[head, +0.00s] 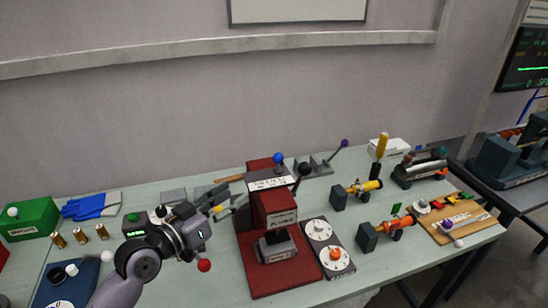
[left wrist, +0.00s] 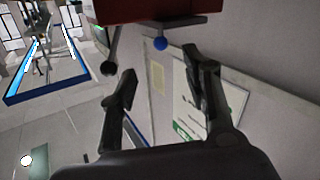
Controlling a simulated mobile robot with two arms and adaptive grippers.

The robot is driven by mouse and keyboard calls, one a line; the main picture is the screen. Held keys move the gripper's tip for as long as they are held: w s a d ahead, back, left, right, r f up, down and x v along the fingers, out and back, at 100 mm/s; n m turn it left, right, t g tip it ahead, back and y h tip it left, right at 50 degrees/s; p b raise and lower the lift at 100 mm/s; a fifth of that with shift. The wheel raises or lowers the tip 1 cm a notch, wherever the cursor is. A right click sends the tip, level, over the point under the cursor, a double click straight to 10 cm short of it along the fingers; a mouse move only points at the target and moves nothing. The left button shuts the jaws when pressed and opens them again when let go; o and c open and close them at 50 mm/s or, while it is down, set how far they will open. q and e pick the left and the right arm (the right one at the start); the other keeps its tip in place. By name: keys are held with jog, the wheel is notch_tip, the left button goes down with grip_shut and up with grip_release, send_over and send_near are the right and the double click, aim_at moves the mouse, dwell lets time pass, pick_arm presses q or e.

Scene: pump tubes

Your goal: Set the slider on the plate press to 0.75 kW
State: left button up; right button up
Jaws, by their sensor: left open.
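The red plate press (head: 273,225) stands on the bench in the middle of the head view. On its top is a pale strip with dark markings (head: 268,183), too small to read. A blue ball knob (head: 278,158) and a black ball knob (head: 305,169) rise by the strip; I cannot tell which one is the slider's. In the left wrist view the blue knob (left wrist: 160,43) is ahead, between the fingertip directions, and the black knob (left wrist: 108,68) is left of the fingers. My left gripper (head: 226,197) is open and empty, left of the press, apart from both knobs.
A white dial panel (head: 326,245) lies right of the press. Yellow (head: 357,189) and orange (head: 390,231) devices stand farther right. Blue gloves (head: 90,206) and a green box (head: 32,220) are on the left. A lever with a purple knob (head: 344,143) stands behind.

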aim_at(275, 161)
pick_arm(q)
jog(key=p+x, duration=0.1)
jog(key=x, duration=0.4)
jog(key=r+p+x, duration=0.1)
jog(key=x, duration=0.5)
jog(key=r+p+x, duration=0.1)
jog(key=x, duration=0.4)
jog(key=shift+w+d, duration=0.1)
jog(key=shift+w, duration=0.05)
jog(key=shift+w+d, duration=0.4)
jog(key=shift+w, duration=0.1)
grip_shut()
